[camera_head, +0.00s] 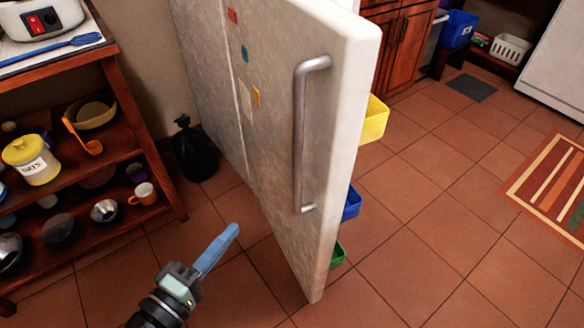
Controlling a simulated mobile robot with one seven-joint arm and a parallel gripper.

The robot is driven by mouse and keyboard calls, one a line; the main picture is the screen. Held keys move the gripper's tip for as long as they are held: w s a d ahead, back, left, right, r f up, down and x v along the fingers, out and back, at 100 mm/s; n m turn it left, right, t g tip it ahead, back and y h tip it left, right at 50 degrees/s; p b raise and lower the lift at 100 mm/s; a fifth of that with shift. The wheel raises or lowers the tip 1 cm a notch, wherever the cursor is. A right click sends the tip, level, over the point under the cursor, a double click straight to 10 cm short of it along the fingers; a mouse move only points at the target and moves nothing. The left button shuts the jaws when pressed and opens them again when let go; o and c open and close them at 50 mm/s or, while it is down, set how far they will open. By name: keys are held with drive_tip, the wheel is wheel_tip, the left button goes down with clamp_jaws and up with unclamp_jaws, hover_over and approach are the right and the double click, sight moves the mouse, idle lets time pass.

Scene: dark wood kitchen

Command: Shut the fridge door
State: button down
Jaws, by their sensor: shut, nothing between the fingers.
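The fridge door (268,140) stands wide open, swung out toward me, its outer face to the left. A vertical metal handle (299,140) runs along that face near the free edge. Coloured bins, yellow (375,119), blue (351,204) and green (337,254), stick out from the inner side. The fridge body is mostly hidden behind the door. My gripper (234,230) is shut and empty at the lower middle, with blue fingers pointing up and right. In the picture it lies left of the door's lower part, apart from the handle; its exact distance from the door is unclear.
A wooden shelf (115,140) with bowls, mugs and an oats tub (33,160) stands at the left. A black bag (194,150) sits on the floor between shelf and door. The tiled floor right of the door is clear up to a striped rug (550,190).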

drive_tip(key=w+d+n+b, duration=0.1)
drive_tip(key=w+d, duration=0.7)
drive_tip(key=shift+w+d+f+t+b, duration=0.15)
drive_tip(key=shift+d+f+t+b, duration=0.15)
drive_tip(key=shift+d, duration=0.05)
idle(0.4)
